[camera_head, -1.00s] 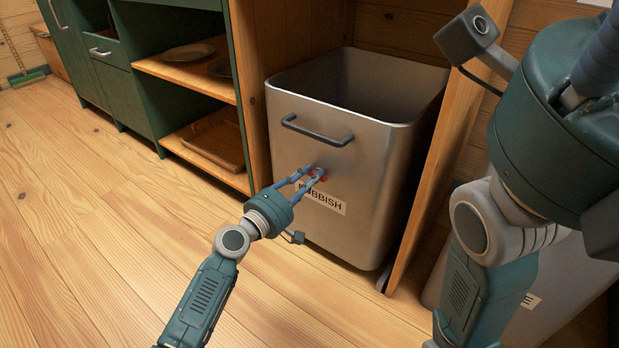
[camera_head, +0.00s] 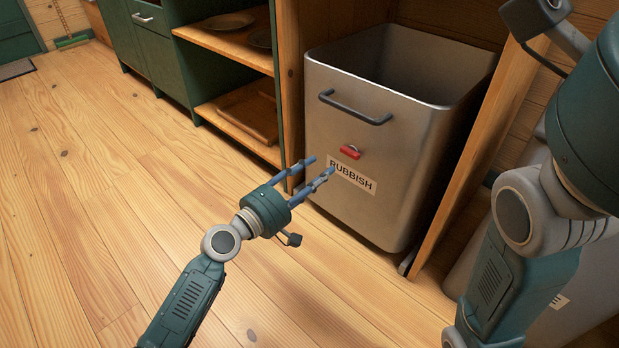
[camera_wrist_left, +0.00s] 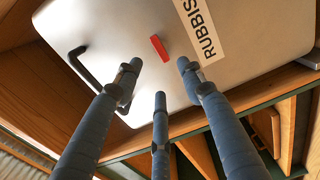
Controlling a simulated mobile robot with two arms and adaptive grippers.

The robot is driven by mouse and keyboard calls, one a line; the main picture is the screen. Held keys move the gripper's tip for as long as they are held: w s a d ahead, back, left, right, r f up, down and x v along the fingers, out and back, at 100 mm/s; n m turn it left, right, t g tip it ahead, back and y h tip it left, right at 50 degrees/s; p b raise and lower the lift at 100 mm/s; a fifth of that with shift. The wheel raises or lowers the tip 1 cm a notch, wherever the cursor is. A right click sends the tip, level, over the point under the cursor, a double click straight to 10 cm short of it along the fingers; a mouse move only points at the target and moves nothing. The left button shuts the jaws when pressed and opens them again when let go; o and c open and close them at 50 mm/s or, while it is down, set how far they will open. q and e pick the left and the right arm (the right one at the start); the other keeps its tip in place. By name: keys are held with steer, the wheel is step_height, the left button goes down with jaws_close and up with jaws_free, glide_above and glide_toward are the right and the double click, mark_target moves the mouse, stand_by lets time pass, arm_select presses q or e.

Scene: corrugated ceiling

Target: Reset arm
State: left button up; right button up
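My left gripper (camera_head: 320,168) is in front of the grey rubbish bin (camera_head: 330,120), its fingers apart and empty. In the left wrist view its spread fingers (camera_wrist_left: 160,75) point toward the bin front, with nothing between them. A small red latch or knob (camera_head: 350,152) sits on the bin front above the RUBBISH label (camera_head: 352,178). It also shows beyond the fingertips in the left wrist view (camera_wrist_left: 159,48).
The bin stands in a wooden bay, with a dark handle (camera_head: 355,110) on its front. A wooden panel (camera_head: 480,150) borders it on the right. Left of it are shelves (camera_head: 235,45) with plates and a tray, and green cabinets. The wooden floor (camera_head: 100,200) at left is clear.

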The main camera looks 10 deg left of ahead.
arm_select(q)
steer(key=shift+v, duration=1.1)
